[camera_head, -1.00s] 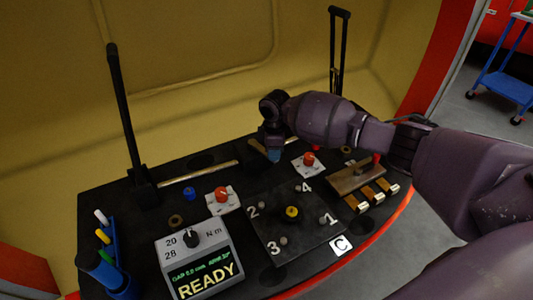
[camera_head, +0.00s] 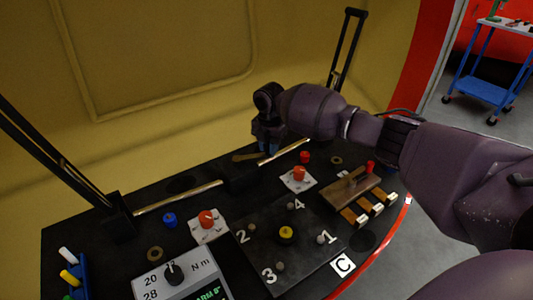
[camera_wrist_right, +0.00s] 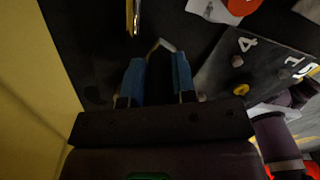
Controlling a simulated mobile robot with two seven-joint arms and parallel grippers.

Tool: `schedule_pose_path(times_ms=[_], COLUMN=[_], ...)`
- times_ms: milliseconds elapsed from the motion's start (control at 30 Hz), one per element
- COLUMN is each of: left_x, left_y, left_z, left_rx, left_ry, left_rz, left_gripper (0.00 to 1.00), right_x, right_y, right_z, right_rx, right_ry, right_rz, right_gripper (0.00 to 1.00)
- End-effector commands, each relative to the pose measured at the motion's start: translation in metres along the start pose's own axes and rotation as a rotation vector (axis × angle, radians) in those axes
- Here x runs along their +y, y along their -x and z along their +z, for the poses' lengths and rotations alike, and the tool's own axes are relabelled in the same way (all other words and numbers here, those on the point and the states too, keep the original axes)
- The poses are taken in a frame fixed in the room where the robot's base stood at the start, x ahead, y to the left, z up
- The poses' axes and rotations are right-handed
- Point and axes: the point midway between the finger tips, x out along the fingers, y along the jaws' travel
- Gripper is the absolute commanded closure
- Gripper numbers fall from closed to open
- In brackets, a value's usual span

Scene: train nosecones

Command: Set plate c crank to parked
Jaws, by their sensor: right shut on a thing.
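Plate C is the dark square plate (camera_head: 270,265) with a yellow centre knob (camera_head: 286,233), grey studs numbered 1 to 4 and a white C label (camera_head: 342,265) by its near corner. Behind it, a black block (camera_head: 240,177) stands between brass rods, with a short brass bar (camera_head: 245,157) above it that looks like the crank. In the right wrist view a pale bent piece (camera_wrist_right: 161,46) shows beyond the fingertips (camera_wrist_right: 157,75); the grip itself is hidden. My left gripper is out of view.
Red knobs on white plates (camera_head: 298,175) (camera_head: 207,219) flank the block's front. Tall black levers (camera_head: 347,45) (camera_head: 60,155) rise on both sides. A torque display (camera_head: 175,282) stands in front, and the yellow wall (camera_head: 150,60) behind.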

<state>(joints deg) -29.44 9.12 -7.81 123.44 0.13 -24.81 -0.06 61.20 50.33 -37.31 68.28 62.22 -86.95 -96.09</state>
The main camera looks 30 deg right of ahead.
Motion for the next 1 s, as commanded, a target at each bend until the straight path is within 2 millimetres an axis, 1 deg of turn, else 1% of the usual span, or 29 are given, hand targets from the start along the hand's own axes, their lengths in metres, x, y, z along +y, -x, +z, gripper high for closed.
schedule_pose_path(times_ms=[33,300,600,1000], left_x=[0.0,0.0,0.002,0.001], left_y=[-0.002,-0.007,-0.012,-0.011], left_z=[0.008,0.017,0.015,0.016], left_rx=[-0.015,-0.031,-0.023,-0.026], left_ry=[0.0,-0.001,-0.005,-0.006], left_rz=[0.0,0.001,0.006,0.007], left_gripper=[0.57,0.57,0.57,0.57], right_x=[0.002,0.018,0.028,0.03], right_y=[-0.009,-0.006,-0.003,-0.001], right_z=[0.004,0.014,0.019,0.019], right_rx=[0.002,0.002,0.001,0.001], right_ry=[0.039,0.227,0.221,0.22], right_rz=[-0.008,-0.005,-0.001,0.001], right_gripper=[1.0,1.0,1.0,1.0])
